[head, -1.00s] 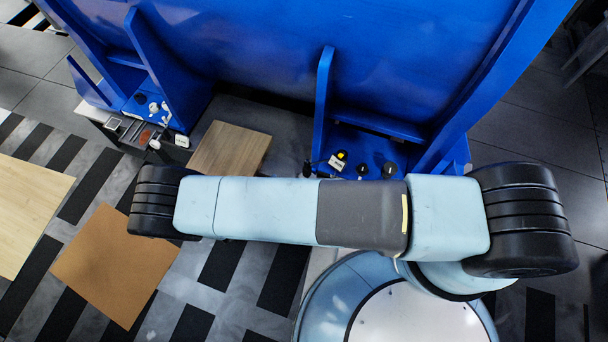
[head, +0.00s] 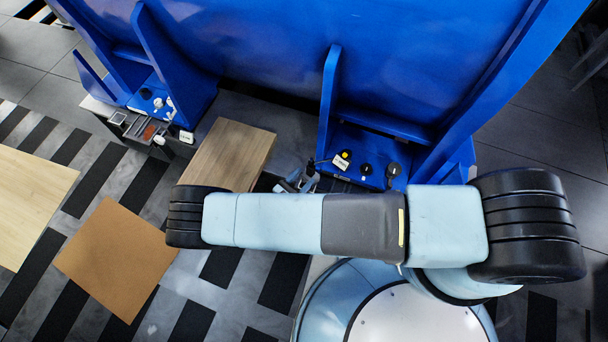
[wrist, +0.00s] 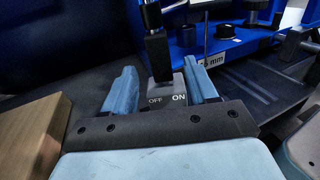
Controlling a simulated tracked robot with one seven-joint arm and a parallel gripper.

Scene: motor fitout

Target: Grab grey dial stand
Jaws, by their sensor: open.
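In the head view the dark top of the stand (head: 311,166) shows small beside the blue frame's foot, next to my gripper (head: 298,184). The lower part of the stand is hidden there.
A blue frame (head: 400,60) stands behind, with upright ribs. On its right foot are a white label (head: 341,162) and several black knobs (head: 366,169). A wooden block (head: 228,152) lies to the left. A tray of small parts (head: 150,128) sits further left.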

